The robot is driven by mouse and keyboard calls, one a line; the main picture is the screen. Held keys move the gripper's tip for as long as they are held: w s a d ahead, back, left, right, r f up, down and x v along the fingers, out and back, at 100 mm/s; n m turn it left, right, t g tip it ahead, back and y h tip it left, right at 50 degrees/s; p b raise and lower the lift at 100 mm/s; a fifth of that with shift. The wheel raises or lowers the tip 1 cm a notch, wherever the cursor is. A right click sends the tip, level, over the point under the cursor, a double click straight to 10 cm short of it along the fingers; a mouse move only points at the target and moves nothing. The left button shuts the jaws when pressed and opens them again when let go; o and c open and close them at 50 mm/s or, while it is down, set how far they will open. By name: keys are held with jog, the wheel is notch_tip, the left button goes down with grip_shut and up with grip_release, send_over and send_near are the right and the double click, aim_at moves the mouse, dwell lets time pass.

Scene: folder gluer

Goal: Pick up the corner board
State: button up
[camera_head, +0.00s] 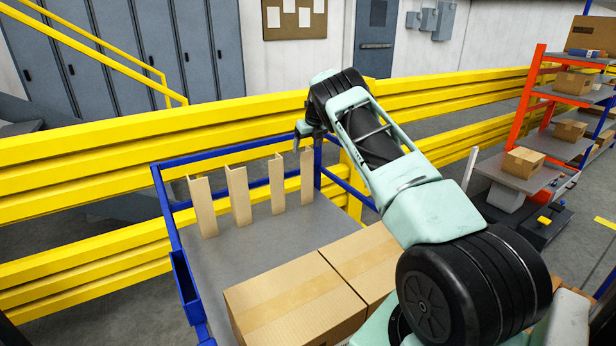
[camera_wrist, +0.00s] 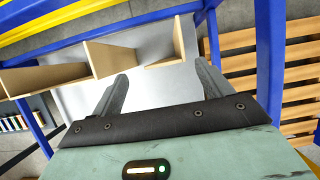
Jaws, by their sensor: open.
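Several tan L-shaped corner boards stand upright in a row along the far side of a cart's grey deck. The rightmost corner board (camera_head: 307,177) is just below my gripper (camera_head: 306,140) in the head view. In the wrist view, my gripper (camera_wrist: 163,70) is open, with its two fingers apart and nothing held. The same board (camera_wrist: 178,42) shows ahead, roughly between and beyond the fingertips, with no clear contact. A third (camera_wrist: 40,78) is farther left.
The cart's blue frame (camera_head: 166,205) rises around the deck (camera_head: 255,243), with a post close to the right of the row. Cardboard boxes (camera_head: 295,300) sit at the deck's near side. Yellow guard rails (camera_head: 100,150) run behind. A pallet (camera_wrist: 240,60) shows at right in the wrist view.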

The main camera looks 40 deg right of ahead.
aim_at(307, 153)
jog(key=x, duration=0.1)
jog(key=p+x, duration=0.1)
jog(key=x, duration=0.2)
jog(key=shift+s+d+p, duration=0.3)
jog(key=shift+w+f, duration=0.25)
jog(key=shift+f, duration=0.35)
jog(key=c, duration=1.3)
